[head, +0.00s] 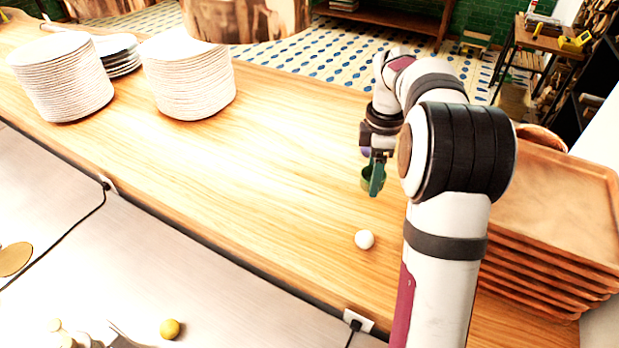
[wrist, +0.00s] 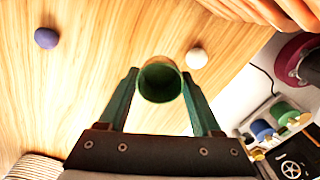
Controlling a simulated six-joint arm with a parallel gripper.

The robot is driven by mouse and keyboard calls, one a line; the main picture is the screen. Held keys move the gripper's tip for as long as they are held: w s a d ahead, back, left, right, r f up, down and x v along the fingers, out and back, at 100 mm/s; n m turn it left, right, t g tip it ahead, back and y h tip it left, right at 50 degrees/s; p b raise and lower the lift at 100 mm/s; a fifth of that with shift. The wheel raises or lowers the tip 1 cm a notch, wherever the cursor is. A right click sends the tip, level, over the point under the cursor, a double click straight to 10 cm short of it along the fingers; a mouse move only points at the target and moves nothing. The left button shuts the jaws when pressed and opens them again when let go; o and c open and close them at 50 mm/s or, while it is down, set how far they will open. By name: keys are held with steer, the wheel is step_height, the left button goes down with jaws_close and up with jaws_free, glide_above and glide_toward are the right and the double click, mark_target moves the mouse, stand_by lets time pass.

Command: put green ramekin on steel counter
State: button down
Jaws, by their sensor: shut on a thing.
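My gripper (head: 376,178) is shut on the green ramekin (head: 367,179) and holds it over the wooden counter. In the wrist view the ramekin (wrist: 160,81) sits between the two green fingertips, with its round opening facing the camera. In the head view the gripper hides part of it. The steel counter (head: 150,255) is the grey surface at the lower left, lower than the wood and apart from the ramekin.
Plate stacks (head: 188,80) stand at left, stacked trays (head: 550,235) at right.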

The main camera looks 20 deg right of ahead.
steer(key=r, duration=0.5)
steer(key=shift+a+r, duration=0.1)
steer(key=shift+a, duration=0.15)
steer(key=w+a+n, duration=0.3)
steer(key=a+n, duration=0.2)
steer(key=a, duration=1.1)
steer(key=s+a+n, duration=0.4)
steer(key=a, duration=0.7)
steer(key=s+a+n, duration=0.3)
steer(key=s+a, duration=0.1)
steer(key=a, duration=0.7)
steer(key=s+a+n, duration=0.5)
steer(key=s+a, duration=0.4)
steer(key=s, duration=0.5)
steer(key=s+a+n, duration=0.5)
steer(key=s+a, duration=0.5)
steer(key=s, duration=0.3)
step_height(320, 180, down, 26)
steer(key=shift+d+r, duration=0.1)
steer(key=shift+d, duration=0.05)
